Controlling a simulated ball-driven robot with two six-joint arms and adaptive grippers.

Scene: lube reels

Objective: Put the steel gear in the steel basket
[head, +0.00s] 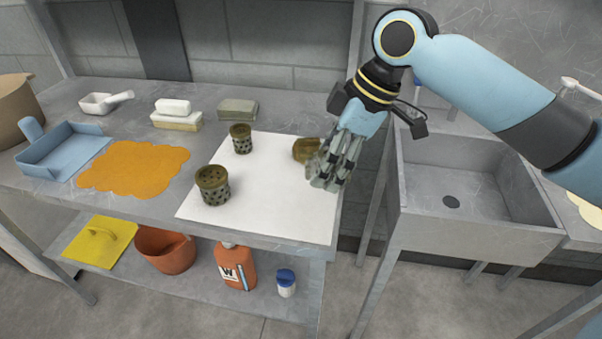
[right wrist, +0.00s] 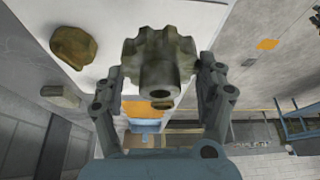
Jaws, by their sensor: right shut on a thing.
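My right gripper (head: 326,178) is shut on an olive-brown gear (right wrist: 158,58), toothed with a round hollow hub. The right wrist view shows the gear between both fingers; in the head view the fingers mostly hide it. The gripper hangs over the right side of the white mat (head: 262,207). Two perforated brownish baskets stand upright on the mat: a nearer, larger one (head: 213,187) and a smaller one (head: 241,139) farther back. Both are left of the gripper; I cannot tell from colour which is steel. My left gripper is not in view.
A brown rounded object (head: 305,150) sits just left of the gripper, partly hidden. An orange cloth (head: 135,168), blue pan (head: 60,152) and stacked blocks (head: 176,118) lie farther left. A sink (head: 475,180) is at right.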

